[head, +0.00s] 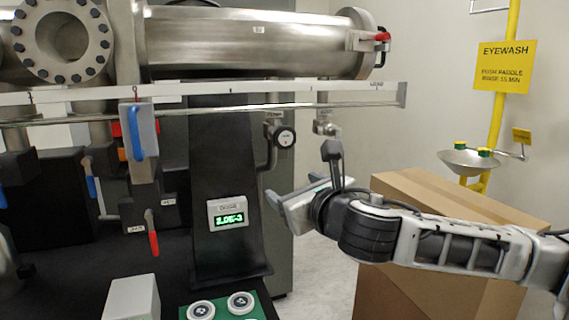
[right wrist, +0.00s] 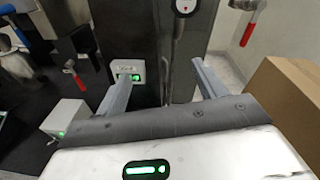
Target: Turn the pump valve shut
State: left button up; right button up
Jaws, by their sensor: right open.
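Several lever valves are in view, and I cannot read which one is the pump valve. A red lever (head: 153,236) hangs down by a small label at lower left in the head view. In the right wrist view, one red lever (right wrist: 249,30) is at upper right and another (right wrist: 72,69) at left. My right gripper (head: 292,203) is open and empty, right of the dark column and apart from the levers. My left gripper is out of view.
A green digital gauge (head: 228,214) is on the dark column. A rail (head: 210,91) crosses below the steel chamber (head: 250,40). A cardboard box (head: 460,200) stands under my right arm. An eyewash basin (head: 469,161) is at far right. Pale floor is clear between column and box.

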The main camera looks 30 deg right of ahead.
aim_at(286, 138)
jog(key=d+r+n+t+h, duration=0.1)
jog(key=d+r+n+h, duration=0.1)
jog(key=d+r+n, duration=0.3)
jog(key=shift+m+y, duration=0.4)
jog(key=shift+m, duration=0.4)
jog(key=p+x, duration=0.1)
jog(key=x, duration=0.4)
jog(key=p+x, duration=0.1)
jog(key=x, duration=0.4)
jog(key=a+p+x, duration=0.1)
jog(key=x, duration=0.4)
jog(key=shift+w+r, duration=0.15)
jog(key=shift+r, duration=0.15)
jog(key=c, duration=1)
